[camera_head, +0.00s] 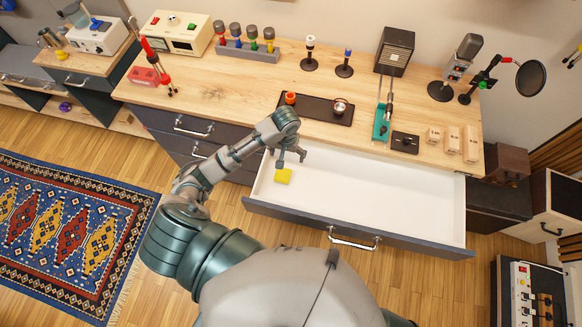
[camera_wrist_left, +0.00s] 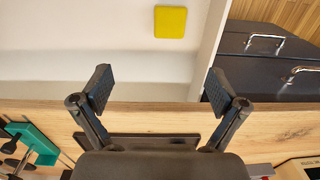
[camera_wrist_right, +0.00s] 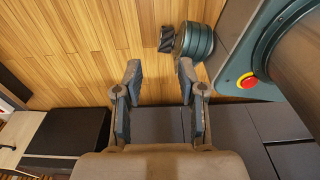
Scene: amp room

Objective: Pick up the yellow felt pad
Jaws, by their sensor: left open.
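The yellow felt pad (camera_head: 283,176) is a small flat square lying in the left part of the open white drawer (camera_head: 400,200). It also shows in the left wrist view (camera_wrist_left: 170,21), beyond the fingertips. My left gripper (camera_head: 291,155) is above the drawer's back left area, close to the pad and apart from it. In the left wrist view its fingers (camera_wrist_left: 160,90) are spread wide with nothing between them. My right gripper (camera_wrist_right: 158,85) shows only in the right wrist view, over the wooden floor, with its fingers apart and empty.
The wooden worktop (camera_head: 350,80) lies behind the drawer. It bears a dark tray (camera_head: 312,109), a green tool (camera_head: 381,122), a black box (camera_head: 405,142) and wooden blocks (camera_head: 452,140). The drawer's front (camera_head: 300,219) has a metal handle. The drawer's middle and right are bare.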

